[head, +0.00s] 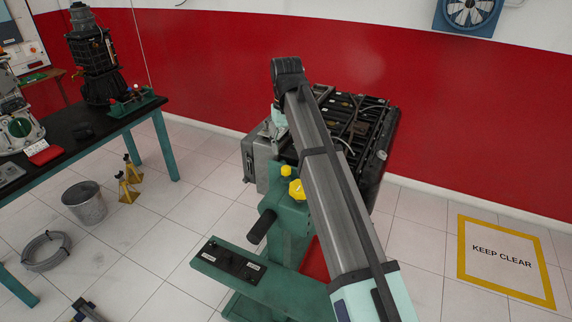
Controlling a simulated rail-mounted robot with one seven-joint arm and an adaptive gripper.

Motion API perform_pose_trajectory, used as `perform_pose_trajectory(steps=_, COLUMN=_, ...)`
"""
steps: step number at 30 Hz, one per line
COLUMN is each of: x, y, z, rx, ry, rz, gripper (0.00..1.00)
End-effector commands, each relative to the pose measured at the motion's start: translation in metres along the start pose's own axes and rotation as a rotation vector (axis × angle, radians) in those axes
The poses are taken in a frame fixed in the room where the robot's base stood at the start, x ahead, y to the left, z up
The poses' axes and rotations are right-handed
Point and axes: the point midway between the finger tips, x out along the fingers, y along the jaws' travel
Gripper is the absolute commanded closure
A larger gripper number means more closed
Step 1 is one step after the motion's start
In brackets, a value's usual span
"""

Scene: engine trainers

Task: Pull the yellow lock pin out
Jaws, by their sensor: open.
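Two yellow parts sit on the green engine stand (290,230), just left of my arm. One is a small yellow knob (286,170). The other is a larger, faceted yellow knob (297,189) just below it. I cannot tell from this view which of them is the lock pin. The stand carries a dark engine (352,118), partly hidden behind my arm. My arm rises from the lower right and bends at the top, above the engine's left side. My gripper is not visible; the rest of the arm is hidden behind the long link.
A black handle (262,227) juts from the stand, above a green beam with a black control plate (233,262). A workbench (100,128) with machine parts stands left. A bucket (84,203), yellow jack stands (127,184) and a hose coil (46,252) are on the floor.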

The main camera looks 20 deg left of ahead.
Motion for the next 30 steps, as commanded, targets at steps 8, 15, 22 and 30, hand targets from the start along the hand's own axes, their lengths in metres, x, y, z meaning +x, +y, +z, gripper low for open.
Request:
perform_pose_trajectory(steps=8, x=0.050, y=0.000, z=0.002, rx=0.000, ry=-0.001, rz=0.000, gripper=0.43)
perform_pose_trajectory(steps=15, x=0.076, y=0.000, z=0.000, rx=0.000, ry=0.000, rz=0.000, gripper=0.43)
perform_pose_trajectory(steps=22, x=0.082, y=0.000, z=0.000, rx=0.000, ry=0.001, rz=0.000, gripper=0.43)
perform_pose_trajectory(steps=30, x=0.082, y=0.000, z=0.000, rx=0.000, ry=0.001, rz=0.000, gripper=0.78)
